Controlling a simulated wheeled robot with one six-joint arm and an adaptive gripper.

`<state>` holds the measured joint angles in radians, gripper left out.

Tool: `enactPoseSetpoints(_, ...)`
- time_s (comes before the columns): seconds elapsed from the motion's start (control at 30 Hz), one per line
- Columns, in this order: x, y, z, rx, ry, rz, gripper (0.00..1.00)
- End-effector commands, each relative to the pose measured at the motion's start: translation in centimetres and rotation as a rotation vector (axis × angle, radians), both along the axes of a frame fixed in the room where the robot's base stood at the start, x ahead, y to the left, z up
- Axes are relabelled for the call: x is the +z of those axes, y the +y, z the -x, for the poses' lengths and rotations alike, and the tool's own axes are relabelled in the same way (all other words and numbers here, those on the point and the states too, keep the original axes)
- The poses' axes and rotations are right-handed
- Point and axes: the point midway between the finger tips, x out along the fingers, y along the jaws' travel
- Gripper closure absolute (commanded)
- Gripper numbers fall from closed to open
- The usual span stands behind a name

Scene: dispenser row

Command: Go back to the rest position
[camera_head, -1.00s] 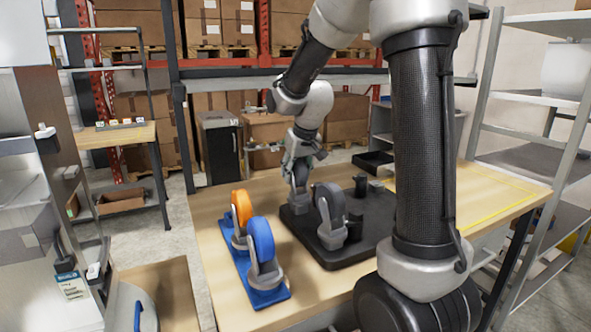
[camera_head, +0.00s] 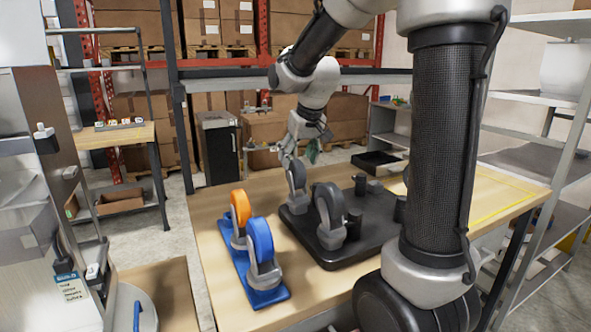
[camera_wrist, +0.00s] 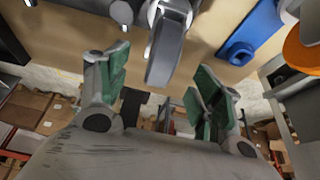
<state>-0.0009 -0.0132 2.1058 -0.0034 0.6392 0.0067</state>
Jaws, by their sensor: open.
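My gripper (camera_head: 301,152) is open and empty, at the back of the wooden table in the head view. In the wrist view, my green-padded fingers (camera_wrist: 160,78) are spread apart.
A black tray (camera_head: 377,162) lies behind. The table's right side is clear.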

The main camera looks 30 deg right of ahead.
Motion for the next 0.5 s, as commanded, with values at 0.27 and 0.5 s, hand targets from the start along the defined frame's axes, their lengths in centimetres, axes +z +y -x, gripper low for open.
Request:
enactPoseSetpoints(0.27, 4.5, 0.0, 1.9, 0.0, -0.001, 0.0, 0.34)
enactPoseSetpoints(0.5, 5.3, 0.0, 2.4, 0.0, 0.002, 0.0, 0.34)
